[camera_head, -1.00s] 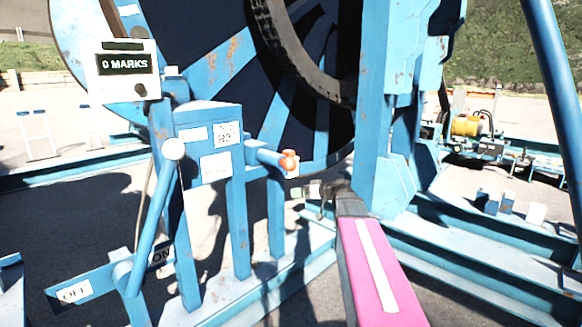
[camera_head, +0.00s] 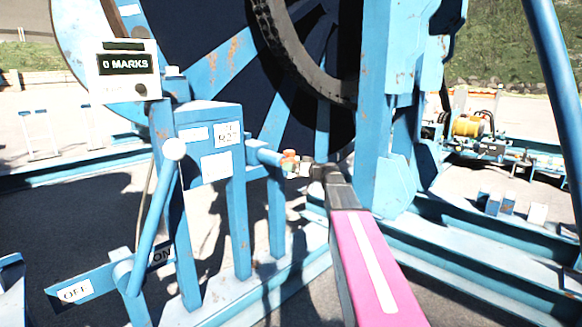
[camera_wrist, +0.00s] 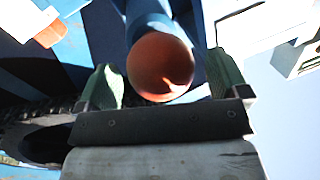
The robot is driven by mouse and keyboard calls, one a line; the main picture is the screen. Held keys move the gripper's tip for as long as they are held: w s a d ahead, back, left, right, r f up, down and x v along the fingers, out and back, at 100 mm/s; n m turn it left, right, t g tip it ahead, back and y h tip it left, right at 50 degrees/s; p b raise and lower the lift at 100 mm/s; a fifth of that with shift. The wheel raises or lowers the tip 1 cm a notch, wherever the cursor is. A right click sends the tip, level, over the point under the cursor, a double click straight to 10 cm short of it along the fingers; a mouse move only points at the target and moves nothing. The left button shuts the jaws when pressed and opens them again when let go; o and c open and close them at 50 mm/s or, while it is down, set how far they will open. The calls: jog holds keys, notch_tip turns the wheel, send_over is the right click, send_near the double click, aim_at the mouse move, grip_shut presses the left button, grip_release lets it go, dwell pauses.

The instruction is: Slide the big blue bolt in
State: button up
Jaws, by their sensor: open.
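The big blue bolt (camera_head: 264,155) sticks out to the right from the blue post box in the head view. It ends in an orange-red ball knob (camera_head: 289,157). In the wrist view the knob (camera_wrist: 160,66) sits between the two green fingers, with the blue shaft (camera_wrist: 149,18) behind it. My gripper (camera_head: 301,167) is open at the knob, with one finger on each side of it (camera_wrist: 164,78) in the wrist view. A gap shows on both sides of the knob, and nothing is gripped.
A blue lever with a white ball (camera_head: 173,149) stands left of the box, above OFF and ON labels. A counter (camera_head: 125,68) reads 0 MARKS. The large reel (camera_head: 225,65) is behind. A thick blue upright (camera_head: 379,150) stands close to the right of my gripper.

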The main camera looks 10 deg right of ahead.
jog(key=shift+w+a, duration=0.5)
jog(key=shift+a, duration=0.05)
jog(key=c, duration=1.2)
jog(key=x, duration=0.3)
jog(key=w+d+x, duration=0.1)
jog(key=x, duration=0.6)
jog(key=shift+w, duration=0.55)
jog(key=shift+c, duration=0.2)
jog(key=o, duration=1.2)
jog(key=shift+a, duration=0.1)
jog(key=shift+o, duration=0.2)
jog(key=v, duration=1.1)
jog(key=shift+w, duration=0.1)
